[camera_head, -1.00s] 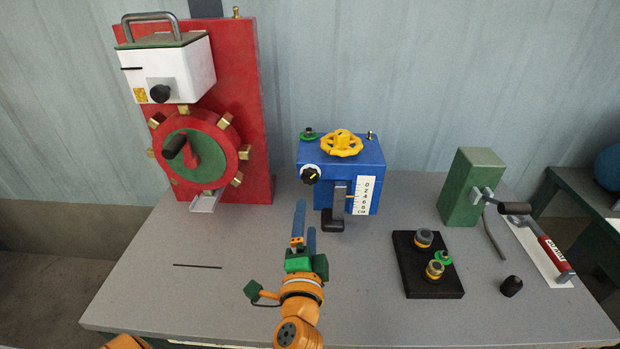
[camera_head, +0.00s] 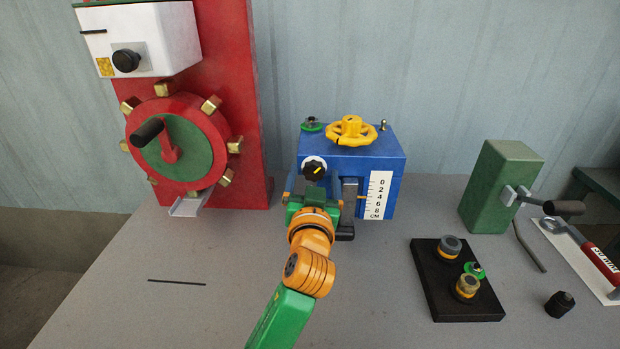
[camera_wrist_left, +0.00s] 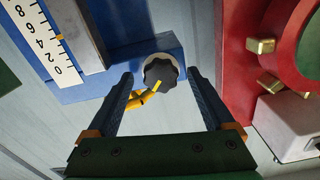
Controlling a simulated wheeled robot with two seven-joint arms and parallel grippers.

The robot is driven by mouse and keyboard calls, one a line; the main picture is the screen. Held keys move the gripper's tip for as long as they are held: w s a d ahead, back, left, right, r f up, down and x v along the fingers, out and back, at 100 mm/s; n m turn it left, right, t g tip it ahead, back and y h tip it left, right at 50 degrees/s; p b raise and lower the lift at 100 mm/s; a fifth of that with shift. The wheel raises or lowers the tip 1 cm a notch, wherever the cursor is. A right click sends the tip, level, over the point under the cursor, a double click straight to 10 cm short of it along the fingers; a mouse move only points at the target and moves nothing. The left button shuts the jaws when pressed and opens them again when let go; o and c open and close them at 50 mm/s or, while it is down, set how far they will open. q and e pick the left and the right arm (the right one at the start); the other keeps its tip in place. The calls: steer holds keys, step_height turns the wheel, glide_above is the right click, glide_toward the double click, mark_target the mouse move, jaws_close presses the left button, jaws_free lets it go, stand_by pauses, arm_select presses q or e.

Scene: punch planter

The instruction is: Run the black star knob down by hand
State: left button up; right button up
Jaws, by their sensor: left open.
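A black lobed knob (camera_head: 314,169) with a yellow pointer mark sits on a white disc on the front of the blue box (camera_head: 385,156). My left gripper (camera_head: 313,187) is in front of the blue box, just below this knob in the head view. In the left wrist view the gripper (camera_wrist_left: 161,84) is open and empty, and the knob (camera_wrist_left: 160,73) shows between and beyond the fingertips. I see no contact with it. Another small black knob-like piece (camera_head: 560,304) stands on the table at the right. My right gripper is not in view.
A yellow handwheel (camera_head: 351,130) tops the blue box, with a scale (camera_head: 379,195) on its front. The red machine (camera_head: 226,100) stands left. A black tray (camera_head: 434,296) with round parts and a green block with a crank (camera_head: 495,185) are at right.

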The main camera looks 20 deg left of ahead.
arm_select(q)
steer(key=shift+w+a+f, duration=0.1)
steer(key=shift+w+a, duration=0.05)
steer(key=shift+w, duration=0.25)
steer(key=shift+s, duration=0.15)
steer(key=shift+c, duration=1.3)
steer(key=c, duration=1.1)
steer(key=shift+r+m+p, duration=0.25)
steer(key=shift+m+p, duration=1.3)
steer(key=shift+m, duration=0.15)
steer(key=shift+f+m+p, duration=0.1)
steer(key=shift+m+p, duration=0.75)
steer(key=shift+m, duration=0.65)
steer(key=o, duration=1.4)
steer(key=shift+f, duration=0.1)
steer(key=shift+c, duration=0.2)
